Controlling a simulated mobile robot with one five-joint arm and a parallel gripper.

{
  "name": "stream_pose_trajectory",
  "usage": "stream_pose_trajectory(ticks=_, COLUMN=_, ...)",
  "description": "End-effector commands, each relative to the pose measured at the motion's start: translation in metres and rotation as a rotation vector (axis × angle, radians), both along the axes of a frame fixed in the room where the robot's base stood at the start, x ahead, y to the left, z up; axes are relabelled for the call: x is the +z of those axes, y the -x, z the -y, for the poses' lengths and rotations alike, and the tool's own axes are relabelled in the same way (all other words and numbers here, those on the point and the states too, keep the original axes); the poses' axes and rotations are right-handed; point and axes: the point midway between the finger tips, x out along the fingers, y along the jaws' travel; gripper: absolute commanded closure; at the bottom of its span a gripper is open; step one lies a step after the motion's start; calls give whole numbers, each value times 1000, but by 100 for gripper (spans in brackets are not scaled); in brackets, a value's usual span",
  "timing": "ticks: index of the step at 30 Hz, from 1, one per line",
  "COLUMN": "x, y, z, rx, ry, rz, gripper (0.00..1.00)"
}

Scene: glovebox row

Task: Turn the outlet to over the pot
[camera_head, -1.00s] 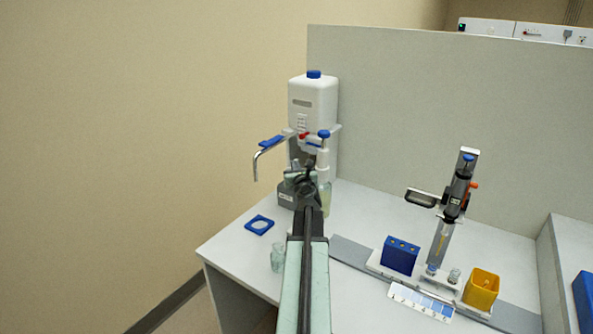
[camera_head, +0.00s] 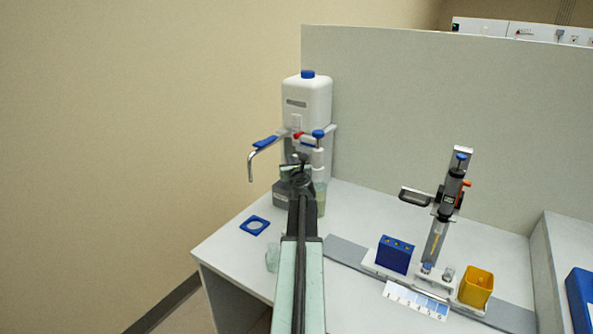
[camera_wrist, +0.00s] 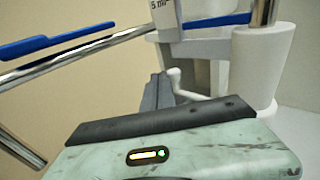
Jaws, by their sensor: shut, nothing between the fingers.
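The outlet (camera_head: 268,145) is a bent metal tube with a blue grip, reaching left from the white dispenser bottle (camera_head: 305,100), its tip turned down. In the wrist view the outlet tube (camera_wrist: 85,52) runs across the upper left, with its blue grip (camera_wrist: 55,40) above. My gripper (camera_head: 301,162) is shut and empty in front of the dispenser, right of the outlet's tip. In the wrist view my gripper (camera_wrist: 157,92) appears below and right of the tube; contact cannot be told. A small clear pot (camera_head: 272,258) stands on the bench, partly behind my arm.
A vessel with pale yellow liquid (camera_head: 320,198) stands right of my gripper. Further right are a blue block (camera_head: 395,254), a syringe stand (camera_head: 447,205) and a yellow cup (camera_head: 476,288). A grey partition (camera_head: 430,120) stands behind.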

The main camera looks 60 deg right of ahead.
Motion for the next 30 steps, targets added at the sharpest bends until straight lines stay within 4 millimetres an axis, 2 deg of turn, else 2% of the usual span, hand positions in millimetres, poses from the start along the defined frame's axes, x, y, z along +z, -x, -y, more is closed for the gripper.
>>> stream_pose_trajectory(ticks=10, x=0, y=1, z=-1, rx=-1, ry=0, rz=0, gripper=100)
stream_pose_trajectory(ticks=13, x=1, y=1, z=-11, rx=2, ry=0, rz=0, gripper=100)
stream_pose_trajectory(ticks=24, x=7, y=10, z=-104, rx=1, ry=1, rz=-1, gripper=100)
stream_pose_trajectory(ticks=30, x=9, y=11, z=-134, rx=0, ry=1, rz=-1, gripper=100)
